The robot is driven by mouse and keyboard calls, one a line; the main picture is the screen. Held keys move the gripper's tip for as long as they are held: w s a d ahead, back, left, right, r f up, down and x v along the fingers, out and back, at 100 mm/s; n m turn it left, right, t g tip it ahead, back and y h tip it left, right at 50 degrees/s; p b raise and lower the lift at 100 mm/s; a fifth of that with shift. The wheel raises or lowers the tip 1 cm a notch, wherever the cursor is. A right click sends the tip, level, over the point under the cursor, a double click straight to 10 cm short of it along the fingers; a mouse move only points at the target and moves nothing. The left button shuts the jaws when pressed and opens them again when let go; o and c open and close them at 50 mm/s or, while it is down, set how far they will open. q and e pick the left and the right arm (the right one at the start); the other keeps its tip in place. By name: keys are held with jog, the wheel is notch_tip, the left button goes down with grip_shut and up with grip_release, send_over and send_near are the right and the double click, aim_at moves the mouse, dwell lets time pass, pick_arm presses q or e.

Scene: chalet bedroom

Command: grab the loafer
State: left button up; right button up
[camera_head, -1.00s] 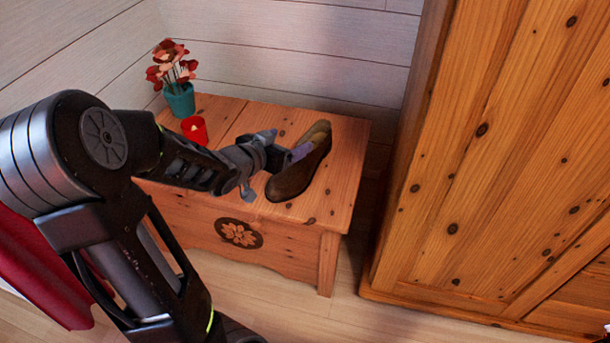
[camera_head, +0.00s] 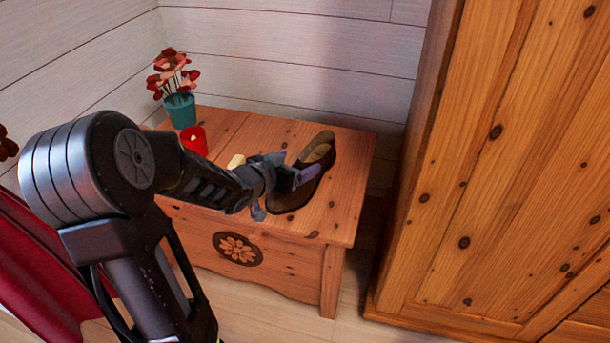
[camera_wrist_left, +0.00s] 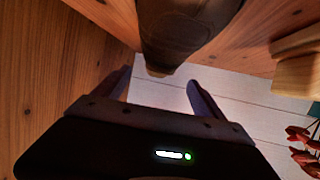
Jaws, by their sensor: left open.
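The brown loafer (camera_head: 318,154) rests on the wooden chest with its opening facing up; it also shows in the left wrist view (camera_wrist_left: 182,32), dark and close at the top. My left gripper (camera_head: 296,181) is open at the loafer, and its fingers cover part of the shoe's side and middle in the head view. In the left wrist view the two fingers (camera_wrist_left: 160,92) stand apart, with the loafer's end just beyond the gap between them. Whether a finger touches the shoe I cannot tell. My right gripper is not in view.
The wooden chest (camera_head: 345,205) stands against the plank wall. A teal pot of red flowers (camera_head: 181,109) and a red candle cup (camera_head: 194,139) stand at its left. A pale wooden object (camera_head: 236,161) shows behind my wrist. A tall wooden wardrobe (camera_head: 490,170) stands at right.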

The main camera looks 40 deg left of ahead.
aim_at(306, 159)
pick_arm(q)
jog(key=shift+w+f, duration=0.2)
jog(key=b+x, duration=0.3)
jog(key=x, duration=0.1)
jog(key=shift+w+f, duration=0.2)
jog(key=shift+w, duration=0.1)
jog(key=shift+r, duration=0.1)
grip_shut()
dwell(1.0)
